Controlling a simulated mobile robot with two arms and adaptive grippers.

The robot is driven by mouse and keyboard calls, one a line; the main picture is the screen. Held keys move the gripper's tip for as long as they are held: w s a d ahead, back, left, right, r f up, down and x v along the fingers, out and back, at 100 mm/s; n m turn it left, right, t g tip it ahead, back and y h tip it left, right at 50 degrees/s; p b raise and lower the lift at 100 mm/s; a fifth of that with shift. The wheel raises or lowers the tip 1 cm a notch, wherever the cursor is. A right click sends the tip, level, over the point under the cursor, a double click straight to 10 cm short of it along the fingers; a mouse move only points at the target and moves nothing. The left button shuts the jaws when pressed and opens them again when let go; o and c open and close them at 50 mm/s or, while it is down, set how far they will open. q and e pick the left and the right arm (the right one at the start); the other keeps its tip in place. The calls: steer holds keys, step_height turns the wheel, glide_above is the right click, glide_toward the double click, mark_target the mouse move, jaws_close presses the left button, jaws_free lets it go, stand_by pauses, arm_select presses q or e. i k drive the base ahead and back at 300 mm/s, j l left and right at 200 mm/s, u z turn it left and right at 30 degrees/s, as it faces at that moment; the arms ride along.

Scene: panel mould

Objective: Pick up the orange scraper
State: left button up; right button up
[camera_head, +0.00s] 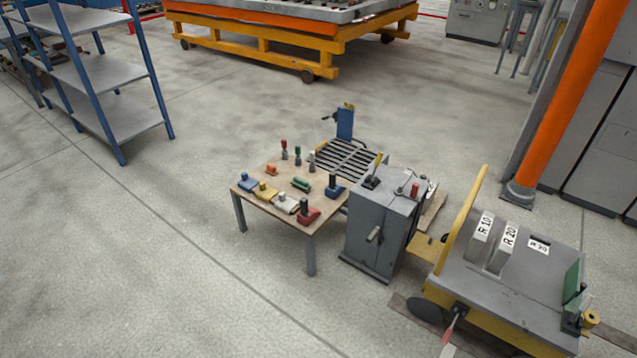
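A small wooden-topped table (262,192) stands near the middle of the camera_head view. A small orange item (271,170) lies near its back left edge and looks like the orange scraper, but it is too small to make out its shape. Around it on the table are a blue tool (247,184), a yellow one (265,192), a white one (287,204), a red one with a dark handle (309,214) and a green one (301,184). Neither of my grippers is in view.
A grey machine cabinet (377,230) stands against the table's right side, with a slatted rack (346,160) behind. A yellow-framed cart (520,265) is further right, an orange column (570,90) behind it. Blue shelving (105,75) stands back left. The floor left and in front is clear.

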mark_target(272, 170)
steer(key=z, duration=1.85)
steer(key=u, duration=2.15)
steer(key=i+u, duration=0.1)
steer(key=i+j+u, duration=0.4)
steer(key=i, duration=0.55)
steer(key=i+l+u, duration=0.1)
steer(key=i+u, duration=0.3)
steer(key=i, duration=0.55)
steer(key=i+j, duration=0.15)
steer(key=i, duration=0.55)
steer(key=i+j+z, duration=0.1)
steer(key=i, duration=0.6)
